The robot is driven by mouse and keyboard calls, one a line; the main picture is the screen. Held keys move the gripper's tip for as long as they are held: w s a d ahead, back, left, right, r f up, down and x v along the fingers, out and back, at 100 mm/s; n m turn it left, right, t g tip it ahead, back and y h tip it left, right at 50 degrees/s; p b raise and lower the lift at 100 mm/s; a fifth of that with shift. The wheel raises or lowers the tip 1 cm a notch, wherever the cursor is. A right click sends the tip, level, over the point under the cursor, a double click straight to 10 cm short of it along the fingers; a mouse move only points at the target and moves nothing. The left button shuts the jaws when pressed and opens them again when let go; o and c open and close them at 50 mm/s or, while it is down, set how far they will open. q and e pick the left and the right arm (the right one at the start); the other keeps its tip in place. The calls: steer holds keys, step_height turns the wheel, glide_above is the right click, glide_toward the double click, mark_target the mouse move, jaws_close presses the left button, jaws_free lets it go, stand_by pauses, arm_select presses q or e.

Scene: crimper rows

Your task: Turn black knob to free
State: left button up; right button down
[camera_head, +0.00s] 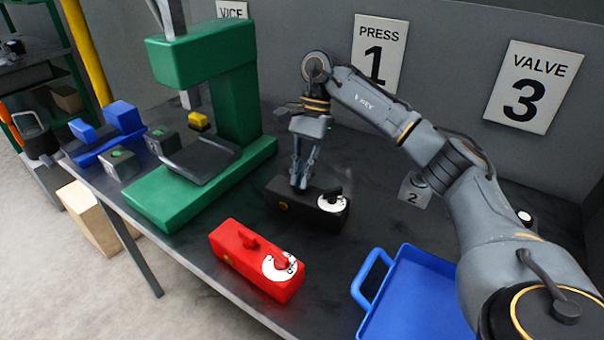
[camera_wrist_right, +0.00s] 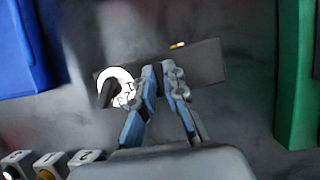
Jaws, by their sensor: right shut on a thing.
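In the right wrist view the box (camera_wrist_right: 207,60), dial (camera_wrist_right: 127,79) and knob (camera_wrist_right: 106,94) show too. My right gripper (camera_head: 300,184) points down at the top of the box, left of the dial. Its fingertips (camera_wrist_right: 165,69) are shut on a part of the box that they hide, apart from the dial knob. My left gripper is not in view.
A red box (camera_head: 228,250) with its own grip and dial stands nearer the front edge. A blue tray (camera_head: 415,300) lies at the right front, and a green press (camera_head: 240,100) stands at the left. A small block marked 2 (camera_head: 413,193) is at the back.

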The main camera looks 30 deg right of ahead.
stand_by(0.4)
steer(key=c, duration=1.4)
jaws_free()
steer(key=shift+r, duration=0.1)
steer(key=v, duration=1.2)
steer(key=shift+a, duration=0.1)
